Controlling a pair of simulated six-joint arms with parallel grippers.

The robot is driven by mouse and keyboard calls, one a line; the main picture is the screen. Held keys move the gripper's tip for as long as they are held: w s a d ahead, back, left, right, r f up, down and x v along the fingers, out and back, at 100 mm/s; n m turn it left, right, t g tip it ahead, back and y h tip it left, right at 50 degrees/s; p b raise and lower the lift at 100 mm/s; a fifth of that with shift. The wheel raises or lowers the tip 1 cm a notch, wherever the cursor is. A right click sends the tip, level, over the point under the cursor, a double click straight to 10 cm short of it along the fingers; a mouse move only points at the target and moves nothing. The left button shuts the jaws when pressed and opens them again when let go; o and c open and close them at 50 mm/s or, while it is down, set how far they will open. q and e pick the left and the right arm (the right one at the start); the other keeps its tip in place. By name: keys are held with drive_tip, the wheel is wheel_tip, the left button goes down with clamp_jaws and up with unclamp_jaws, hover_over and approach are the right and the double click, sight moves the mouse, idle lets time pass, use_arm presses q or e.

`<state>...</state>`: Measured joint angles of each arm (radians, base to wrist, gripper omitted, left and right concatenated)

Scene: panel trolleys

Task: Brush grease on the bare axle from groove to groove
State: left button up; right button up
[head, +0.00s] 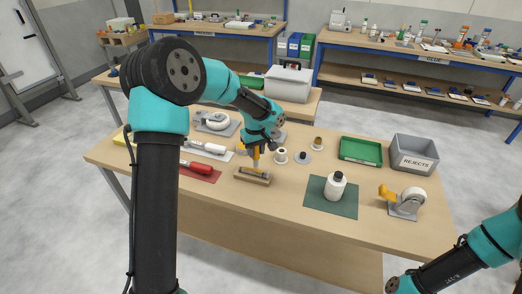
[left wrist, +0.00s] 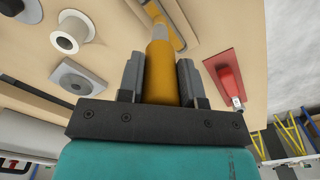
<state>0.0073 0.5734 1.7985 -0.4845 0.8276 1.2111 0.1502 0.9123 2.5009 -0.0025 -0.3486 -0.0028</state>
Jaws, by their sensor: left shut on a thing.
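My left gripper (head: 257,148) is shut on the orange handle of a brush (head: 256,161) above the middle of the table. In the left wrist view the brush handle (left wrist: 162,72) sits between the two fingers, with a pale ferrule beyond it. The grey axle (head: 254,173) lies in a wooden cradle (head: 249,180) directly below the brush. In the head view the brush points down at the axle, but I cannot tell whether its bristles touch it. The grooves and any grease are too small to make out. My right gripper is out of view; only my right arm shows.
A red-handled tool (head: 201,167) lies on a red mat left of the cradle. White spools (head: 281,156) stand to the right. A white bottle (head: 335,186) on a green mat (head: 318,198), a tape dispenser (head: 404,204), a green tray (head: 361,151) and a grey rejects bin (head: 414,153) stand further right.

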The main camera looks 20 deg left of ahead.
use_arm(q)
drive_tip(key=shift+s+a, duration=0.15)
drive_tip(key=shift+a, duration=0.35)
drive_tip(key=d+r, duration=0.4)
drive_tip(key=r, duration=0.4)
drive_tip(key=shift+w+d, duration=0.2)
drive_tip(key=shift+w, duration=0.1)
idle(0.6)
